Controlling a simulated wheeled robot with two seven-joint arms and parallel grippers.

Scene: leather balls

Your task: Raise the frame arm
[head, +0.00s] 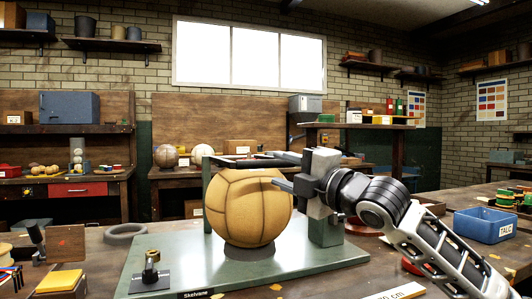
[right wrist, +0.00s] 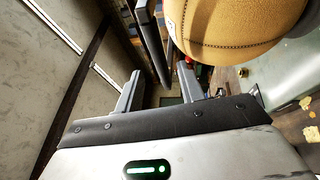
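A tan leather ball (head: 248,208) sits on a green base plate (head: 150,255) labelled "Skelvane". A green frame stands around it, and its dark frame arm (head: 245,161) lies level across the top, just above the ball. My right gripper (head: 288,171) is at the arm's right end, fingers pointing left. In the right wrist view my right gripper (right wrist: 158,84) is open, with a dark bar (right wrist: 151,42), apparently the frame arm, showing between its fingers. I cannot tell whether they touch it. The ball (right wrist: 225,30) is at the upper right there. My left gripper is not in view.
A small brass-topped fitting (head: 151,272) stands on the plate's front left. A dark ring (head: 125,233) lies behind it on the bench. A blue box labelled "TALC" (head: 484,226) and several spools are at the right.

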